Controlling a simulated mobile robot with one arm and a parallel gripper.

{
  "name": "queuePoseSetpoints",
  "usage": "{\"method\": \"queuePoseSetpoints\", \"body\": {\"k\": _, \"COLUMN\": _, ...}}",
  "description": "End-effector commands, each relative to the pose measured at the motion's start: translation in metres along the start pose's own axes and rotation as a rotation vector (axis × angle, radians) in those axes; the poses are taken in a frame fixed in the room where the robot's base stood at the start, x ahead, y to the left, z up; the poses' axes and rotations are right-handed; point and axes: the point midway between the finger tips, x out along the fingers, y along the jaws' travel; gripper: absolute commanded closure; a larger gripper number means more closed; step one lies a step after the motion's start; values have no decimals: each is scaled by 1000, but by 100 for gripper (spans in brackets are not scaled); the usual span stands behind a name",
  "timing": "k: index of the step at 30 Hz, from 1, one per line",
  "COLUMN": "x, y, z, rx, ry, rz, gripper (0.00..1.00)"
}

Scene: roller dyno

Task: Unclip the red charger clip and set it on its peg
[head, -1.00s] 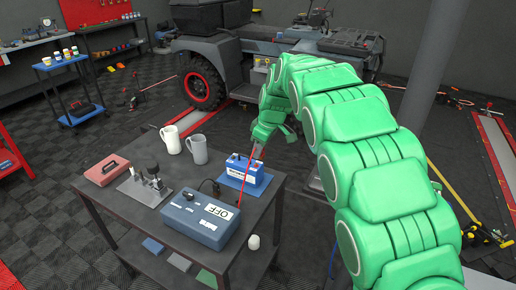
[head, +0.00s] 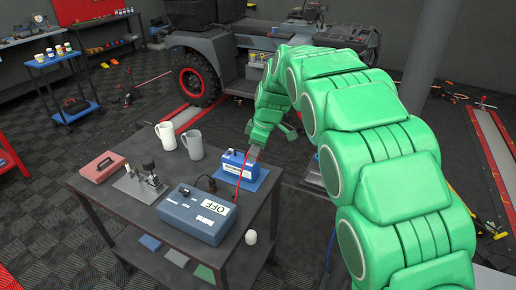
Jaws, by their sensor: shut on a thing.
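The blue charger box (head: 190,216) marked OFF sits on the dark table. A red lead (head: 240,180) runs from its right side up to my gripper (head: 254,152). My gripper is shut on the red clip at the end of that lead, just above the right end of the blue battery (head: 238,167). The clip is too small and too covered by the fingers to see clearly. I cannot tell whether it touches the battery. A metal stand with upright posts (head: 147,183) is left of the charger. I cannot make out which post is the peg.
A red box (head: 102,167) lies at the left corner. The table's front left is clear.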

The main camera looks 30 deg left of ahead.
Motion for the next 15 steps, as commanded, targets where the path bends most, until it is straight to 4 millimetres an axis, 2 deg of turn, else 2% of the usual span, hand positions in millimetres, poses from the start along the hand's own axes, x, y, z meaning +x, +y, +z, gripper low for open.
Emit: {"method": "queuePoseSetpoints", "body": {"k": 15, "x": 64, "y": 10, "z": -24, "rx": -580, "ry": 0, "rz": -160, "gripper": 100}}
